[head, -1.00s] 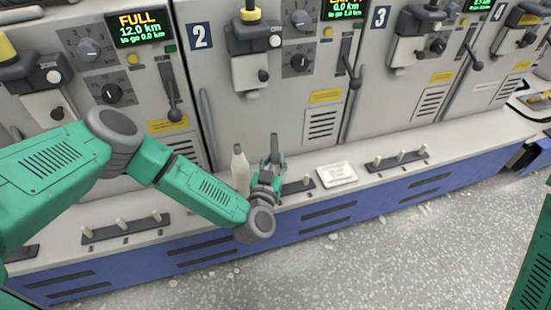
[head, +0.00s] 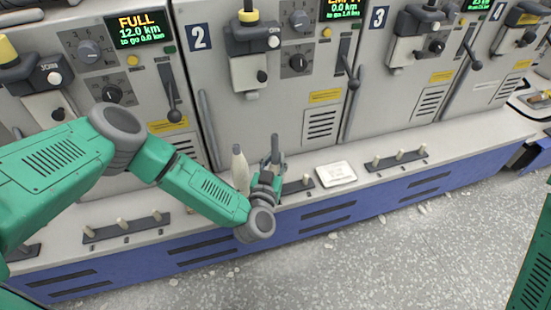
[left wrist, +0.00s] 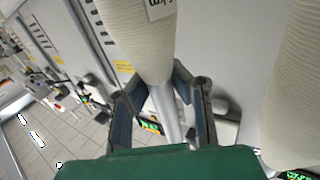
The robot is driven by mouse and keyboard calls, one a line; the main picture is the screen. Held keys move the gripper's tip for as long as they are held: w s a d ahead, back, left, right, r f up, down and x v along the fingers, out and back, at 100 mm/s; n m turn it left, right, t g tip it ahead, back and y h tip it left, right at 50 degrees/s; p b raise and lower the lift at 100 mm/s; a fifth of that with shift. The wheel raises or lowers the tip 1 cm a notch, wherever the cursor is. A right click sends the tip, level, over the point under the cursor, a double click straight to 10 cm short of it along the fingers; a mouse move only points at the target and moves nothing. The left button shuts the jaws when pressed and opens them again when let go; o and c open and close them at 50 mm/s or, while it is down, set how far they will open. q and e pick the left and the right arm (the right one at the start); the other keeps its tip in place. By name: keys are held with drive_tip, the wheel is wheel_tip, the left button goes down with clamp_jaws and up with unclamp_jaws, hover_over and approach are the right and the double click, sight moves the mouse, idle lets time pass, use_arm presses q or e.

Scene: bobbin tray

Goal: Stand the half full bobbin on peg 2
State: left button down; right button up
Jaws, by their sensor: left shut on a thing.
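My left gripper (head: 268,164) is low in front of machine 2, over the pale ledge. In the left wrist view its two fingers (left wrist: 160,104) are shut on a cream wound bobbin (left wrist: 143,35) with a grey tube end and a small label, only partly readable. A second cream body (left wrist: 292,95) fills the right edge of that view. In the head view a cream bobbin (head: 240,168) shows upright just left of the fingers; I cannot tell which of the two it is. A peg rack (head: 292,188) is partly hidden behind my gripper. My right gripper is not in view.
Peg racks stand on the ledge at left (head: 125,229) and right (head: 396,160). A white plate (head: 336,174) lies right of my gripper. Machine fronts with levers (head: 348,72) rise behind the ledge. The speckled floor (head: 400,250) in front is mostly open.

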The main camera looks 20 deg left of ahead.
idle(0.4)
use_arm(q)
drive_tip(key=shift+f, duration=0.45)
idle(0.3)
drive_tip(key=c, duration=1.8)
unclamp_jaws()
drive_tip(key=shift+s+d+r+p, duration=0.15)
drive_tip(key=shift+s+p, duration=0.8)
drive_tip(key=shift+s, duration=0.65)
drive_tip(key=p, duration=0.4)
approach(274, 164)
drive_tip(key=shift+w, duration=0.2)
